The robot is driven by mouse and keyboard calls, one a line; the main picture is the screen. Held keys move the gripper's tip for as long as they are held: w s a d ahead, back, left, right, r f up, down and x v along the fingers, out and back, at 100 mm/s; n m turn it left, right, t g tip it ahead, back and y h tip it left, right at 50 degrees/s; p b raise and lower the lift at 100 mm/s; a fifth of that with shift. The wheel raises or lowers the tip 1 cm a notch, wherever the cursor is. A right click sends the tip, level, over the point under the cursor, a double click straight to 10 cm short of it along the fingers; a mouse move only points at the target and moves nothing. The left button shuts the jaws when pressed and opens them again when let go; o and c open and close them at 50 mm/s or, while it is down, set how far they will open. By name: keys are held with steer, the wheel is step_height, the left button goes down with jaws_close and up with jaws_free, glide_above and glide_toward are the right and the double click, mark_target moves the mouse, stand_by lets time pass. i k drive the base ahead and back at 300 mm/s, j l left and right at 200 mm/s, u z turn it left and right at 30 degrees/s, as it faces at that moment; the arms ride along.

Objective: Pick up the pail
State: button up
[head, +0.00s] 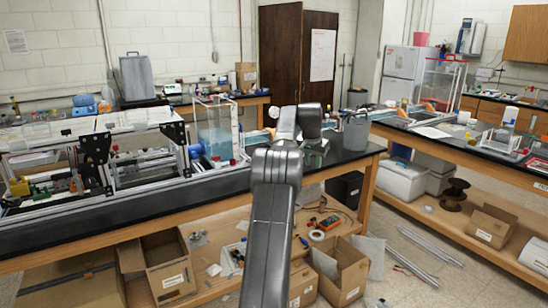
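A grey pail (355,133) stands upright on the black bench top (258,179) near its right end. My gripper (318,152) is just left of the pail, at the end of my arm, above the bench. My arm links cover much of it, and its fingers are small and dark, so I cannot tell whether they are open or shut. I see no clear contact between my gripper and the pail.
A clear water tank (216,133) and an aluminium extrusion frame (120,150) stand on the bench to the left. Open cardboard boxes (170,272) fill the lower shelf and floor. Another bench (480,150) stands at the right, with floor between.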

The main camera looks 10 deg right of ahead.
mark_target(356, 132)
steer(key=i+l+z, duration=0.1)
steer(key=l+z, duration=0.3)
steer(key=i+l+z, duration=0.2)
steer(key=l+z, duration=0.2)
steer(key=i+l+z, duration=0.25)
steer(key=l+z, duration=0.15)
steer(key=i+l+z, duration=0.25)
steer(key=z, duration=0.15)
steer(key=i+l+z, duration=0.25)
steer(key=i, duration=0.25)
steer(key=i+l+z, duration=0.25)
steer(key=i, duration=0.3)
steer(key=i+l+z, duration=0.25)
steer(key=i, duration=0.3)
steer(key=i+j+u, duration=0.1)
steer(key=i+u, duration=0.55)
steer(key=u, duration=0.2)
steer(key=i+u, duration=0.4)
steer(key=i+l+u, duration=0.2)
steer(key=u, duration=0.2)
steer(key=i+u, duration=0.25)
steer(key=u, duration=0.25)
steer(key=i+u, duration=0.25)
steer(key=u, duration=0.25)
steer(key=i+l+u, duration=0.15)
steer(key=u, duration=0.35)
steer(key=i+l+u, duration=0.25)
steer(key=u, duration=0.2)
steer(key=i, duration=0.05)
